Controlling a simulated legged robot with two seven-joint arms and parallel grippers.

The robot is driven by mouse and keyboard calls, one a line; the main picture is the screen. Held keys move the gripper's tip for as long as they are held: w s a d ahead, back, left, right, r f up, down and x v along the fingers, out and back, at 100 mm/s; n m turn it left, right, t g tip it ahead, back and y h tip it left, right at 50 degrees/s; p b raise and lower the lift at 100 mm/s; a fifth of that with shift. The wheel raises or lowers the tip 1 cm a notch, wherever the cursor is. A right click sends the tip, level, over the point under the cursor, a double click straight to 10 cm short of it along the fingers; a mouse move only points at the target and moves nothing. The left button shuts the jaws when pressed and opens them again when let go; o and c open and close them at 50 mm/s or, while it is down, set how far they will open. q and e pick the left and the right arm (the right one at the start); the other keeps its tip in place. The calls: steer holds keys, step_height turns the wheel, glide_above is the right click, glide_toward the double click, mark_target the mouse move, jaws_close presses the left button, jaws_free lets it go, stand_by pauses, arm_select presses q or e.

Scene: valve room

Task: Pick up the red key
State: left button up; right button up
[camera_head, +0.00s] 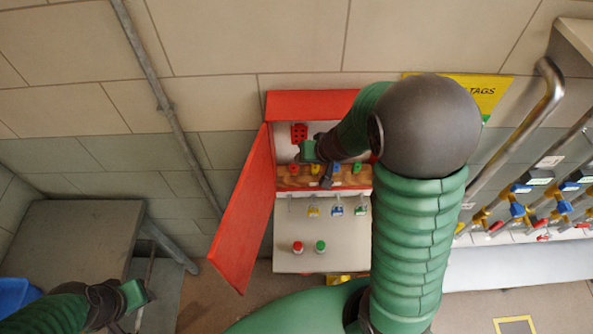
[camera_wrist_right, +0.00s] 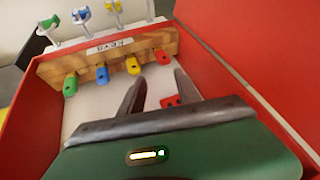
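The red key (camera_wrist_right: 162,57) hangs at the right end of a wooden key rack (camera_wrist_right: 113,52) in the right wrist view, beside yellow (camera_wrist_right: 132,65), blue (camera_wrist_right: 102,74) and green (camera_wrist_right: 70,86) keys. In the head view the red key (camera_head: 294,169) is at the rack's left end. My right gripper (camera_wrist_right: 160,75) is open and empty, its fingertips just short of the red key and roughly lined up with it. My left gripper (camera_head: 138,293) is low at the left of the head view, far from the cabinet; its fingers are unclear.
The red cabinet's door (camera_head: 243,215) stands open on the left. A red dotted block (camera_head: 299,133) is on its back panel. Pipes with valves (camera_head: 517,210) are at the right.

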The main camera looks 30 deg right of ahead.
mark_target(293, 166)
steer(key=w+f, duration=0.1)
steer(key=w+a+f, duration=0.2)
steer(key=shift+w+f, duration=0.15)
steer(key=shift+f, duration=0.15)
steer(key=f, duration=0.1)
steer(key=d+f, duration=0.1)
steer(key=w+f, duration=0.1)
steer(key=f, duration=0.1)
steer(key=shift+d, duration=0.25)
steer(key=shift+w+d+f, duration=0.15)
steer(key=shift+w+f, duration=0.05)
steer(key=shift+f, duration=0.1)
steer(key=shift+w+a, duration=0.1)
steer(key=shift+a, duration=0.1)
steer(key=shift+w+a, duration=0.1)
steer(key=shift+a, duration=0.15)
steer(key=shift+c, duration=1.2)
steer(key=shift+a+r, duration=0.15)
steer(key=shift+a, duration=0.15)
steer(key=c, duration=0.5)
jaws_close()
steer(key=shift+d, duration=0.55)
arm_select(q)
steer(key=shift+w+f, duration=0.25)
steer(key=shift+f, duration=0.15)
arm_select(e)
steer(key=shift+a, duration=0.1)
